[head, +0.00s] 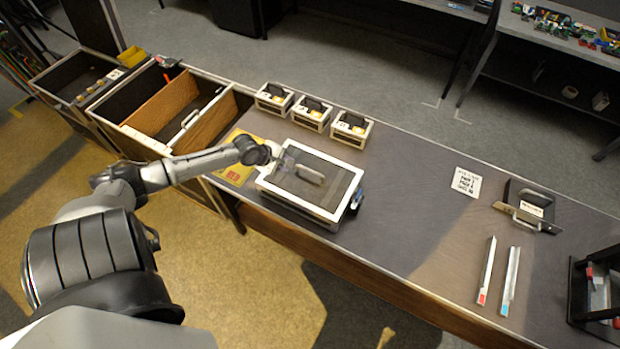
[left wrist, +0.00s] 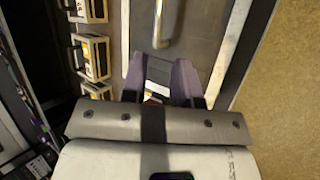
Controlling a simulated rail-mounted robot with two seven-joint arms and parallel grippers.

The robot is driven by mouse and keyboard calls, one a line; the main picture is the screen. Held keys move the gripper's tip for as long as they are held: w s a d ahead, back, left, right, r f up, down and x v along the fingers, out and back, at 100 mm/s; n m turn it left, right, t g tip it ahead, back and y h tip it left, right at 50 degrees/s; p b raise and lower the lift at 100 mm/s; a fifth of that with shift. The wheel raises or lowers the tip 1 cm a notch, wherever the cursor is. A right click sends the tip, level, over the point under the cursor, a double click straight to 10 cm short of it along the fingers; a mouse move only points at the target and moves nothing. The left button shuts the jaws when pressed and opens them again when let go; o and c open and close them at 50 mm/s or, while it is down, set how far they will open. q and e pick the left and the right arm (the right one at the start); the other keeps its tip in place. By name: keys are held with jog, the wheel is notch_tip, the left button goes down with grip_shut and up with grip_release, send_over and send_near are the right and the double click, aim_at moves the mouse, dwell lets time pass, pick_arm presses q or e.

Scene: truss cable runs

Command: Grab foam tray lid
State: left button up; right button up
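The tray lid (head: 331,203) has a white rim, a grey middle and a raised bar handle (head: 309,174). It lies flat on a box on the bench in the head view. In the left wrist view the lid (left wrist: 205,28) and its handle (left wrist: 166,22) are ahead of my fingers. My left gripper (head: 273,153) is at the lid's left end, short of the handle. My right gripper is not in view.
Several small white-framed boxes (head: 311,113) stand behind the lid. A yellow sheet (head: 236,172) lies left of it. Open bins (head: 165,105) are at the left. The bench between is clear.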

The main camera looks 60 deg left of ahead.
aim_at(307, 169)
pick_arm(q)
jog(key=shift+n, duration=0.4)
jog(key=b+x, duration=0.2)
jog(key=x, duration=0.6)
jog(key=shift+w+f, duration=0.15)
jog(key=shift+f, duration=0.1)
jog(key=shift+b+x, duration=0.8)
jog(key=shift+x, duration=1.9)
jog(key=shift+a, duration=0.15)
jog(key=shift+c, duration=0.2)
jog(key=c, duration=0.5)
grip_shut()
jog(key=shift+r, duration=0.1)
